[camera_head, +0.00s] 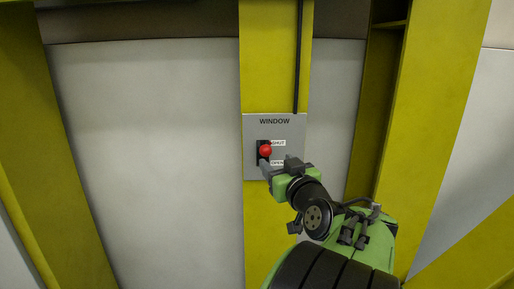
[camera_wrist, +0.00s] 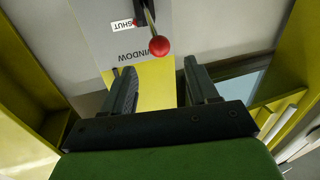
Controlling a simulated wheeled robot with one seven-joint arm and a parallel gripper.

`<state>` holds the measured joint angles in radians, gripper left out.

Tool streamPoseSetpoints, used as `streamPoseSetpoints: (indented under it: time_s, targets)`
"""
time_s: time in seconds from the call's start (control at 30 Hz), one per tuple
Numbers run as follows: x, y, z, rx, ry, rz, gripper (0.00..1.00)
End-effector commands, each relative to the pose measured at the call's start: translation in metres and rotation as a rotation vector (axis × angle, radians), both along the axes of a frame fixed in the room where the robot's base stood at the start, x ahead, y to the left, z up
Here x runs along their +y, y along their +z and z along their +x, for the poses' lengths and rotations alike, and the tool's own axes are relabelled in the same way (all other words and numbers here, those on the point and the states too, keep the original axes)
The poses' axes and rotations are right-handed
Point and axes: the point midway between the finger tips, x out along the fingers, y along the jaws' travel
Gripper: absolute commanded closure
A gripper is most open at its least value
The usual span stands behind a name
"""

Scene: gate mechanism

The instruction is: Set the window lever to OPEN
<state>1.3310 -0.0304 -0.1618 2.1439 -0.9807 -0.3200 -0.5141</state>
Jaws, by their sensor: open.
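The window lever has a red ball knob (camera_head: 265,150) and stands out from a dark slot in a grey panel (camera_head: 289,129) marked WINDOW. In the head view the knob is nearer the SHUT label (camera_head: 278,143) than the OPEN label (camera_head: 277,163). My gripper (camera_head: 276,164) is just below the knob, in front of the panel's lower part. In the wrist view the panel is upside down, and the knob (camera_wrist: 159,46) shows beyond and between the tips of my open gripper (camera_wrist: 160,68). The fingers are empty. The OPEN label is out of the wrist view.
The panel is fixed on a yellow upright post (camera_head: 262,60), with a dark cable (camera_head: 298,60) running up from it. Pale wall panels (camera_head: 145,150) lie on both sides. Another yellow post (camera_head: 435,90) stands to the right. The space left of the panel looks clear.

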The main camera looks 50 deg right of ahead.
Motion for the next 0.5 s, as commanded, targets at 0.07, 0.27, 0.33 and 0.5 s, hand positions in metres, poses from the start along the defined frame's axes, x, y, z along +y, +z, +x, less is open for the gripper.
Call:
streamPoseSetpoints:
  time_s: [0.07, 0.27, 0.33, 0.5]
  targets:
    - [-0.011, 0.003, 0.018, 0.000, 0.004, 0.001, 0.41]
    - [-0.037, 0.003, 0.058, 0.000, 0.003, 0.000, 0.41]
    - [-0.044, 0.002, 0.067, 0.001, 0.002, 0.000, 0.41]
    - [-0.052, 0.001, 0.079, 0.001, -0.001, -0.002, 0.41]
